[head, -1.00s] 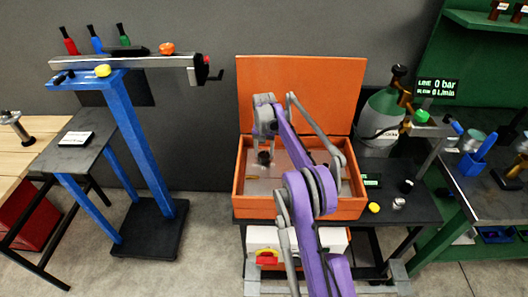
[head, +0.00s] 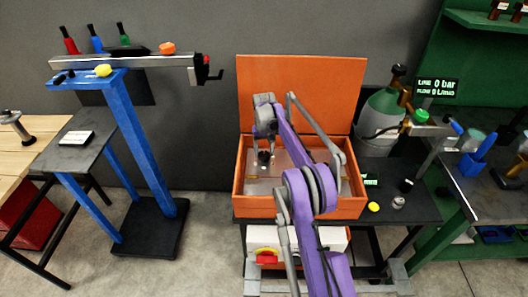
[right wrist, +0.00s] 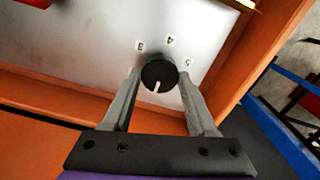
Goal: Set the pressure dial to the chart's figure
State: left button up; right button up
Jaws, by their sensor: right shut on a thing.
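The black round dial (right wrist: 158,72) sits on a grey panel (right wrist: 80,45) inside the open orange case (head: 250,209). In the right wrist view the figures 3, 4 and 5 stand on the panel around the dial's far side. The dial's white mark points down the picture, toward my palm, away from those figures. My right gripper (right wrist: 160,79) is shut on the dial, one finger on each side. In the head view my right gripper (head: 264,155) reaches down into the case. My left gripper is not in view. I cannot make out a chart with a readable figure.
The case's raised lid (head: 300,90) stands behind my right arm. A gas cylinder (head: 382,112) and a display (head: 437,86) reading 0 bar are to the right. A blue stand (head: 140,140) with a rail is at the left. Free floor lies between stand and case.

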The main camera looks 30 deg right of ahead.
aim_at(264, 154)
jog(key=o, duration=1.4)
jog(key=shift+r, duration=0.1)
notch_tip(264, 154, up, 11)
jog(key=shift+f+p, duration=0.15)
jog(key=shift+p, duration=0.35)
